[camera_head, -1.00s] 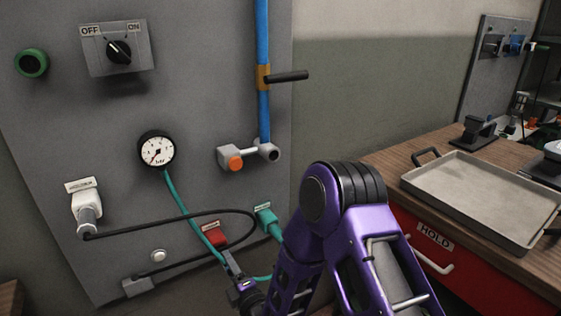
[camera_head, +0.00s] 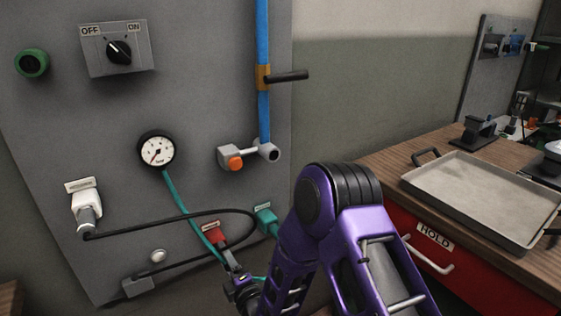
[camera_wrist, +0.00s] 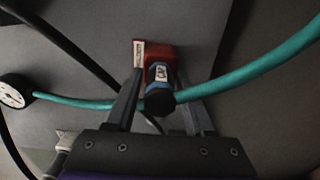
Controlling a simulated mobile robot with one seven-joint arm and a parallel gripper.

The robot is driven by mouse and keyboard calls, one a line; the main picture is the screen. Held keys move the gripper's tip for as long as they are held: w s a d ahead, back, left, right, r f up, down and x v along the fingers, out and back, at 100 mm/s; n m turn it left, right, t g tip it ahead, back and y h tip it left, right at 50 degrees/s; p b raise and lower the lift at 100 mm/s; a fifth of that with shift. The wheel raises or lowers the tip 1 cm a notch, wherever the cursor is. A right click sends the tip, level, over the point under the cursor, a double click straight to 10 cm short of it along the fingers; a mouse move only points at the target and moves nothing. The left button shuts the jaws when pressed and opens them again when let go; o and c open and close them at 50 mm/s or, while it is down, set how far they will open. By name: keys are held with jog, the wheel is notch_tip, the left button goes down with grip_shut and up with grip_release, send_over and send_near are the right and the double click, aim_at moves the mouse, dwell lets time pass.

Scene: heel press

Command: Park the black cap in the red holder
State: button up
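The red holder (camera_head: 212,232) is on the lower part of the grey panel. It also shows in the wrist view (camera_wrist: 161,52), with a pale label on its left. The black cap (camera_wrist: 160,98), with a blue band and a white label, sits at the holder's mouth and points toward the wrist camera. How deep it sits is hidden. My gripper (camera_wrist: 160,84) is open, its fingers on either side of the cap with narrow gaps visible. In the head view my gripper (camera_head: 236,270) is just below and right of the holder, and the cap is hard to make out.
A teal hose (camera_wrist: 245,70) runs from the gauge (camera_head: 157,150) past the cap and fingers. A black cable (camera_head: 160,225) loops from the white connector (camera_head: 87,207). A green holder (camera_head: 264,219) is close on the right. The bench with a tray (camera_head: 485,195) stands at right.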

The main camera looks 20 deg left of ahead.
jog(key=shift+o, duration=1)
jog(key=shift+s+d, duration=0.1)
jog(key=v, duration=1.7)
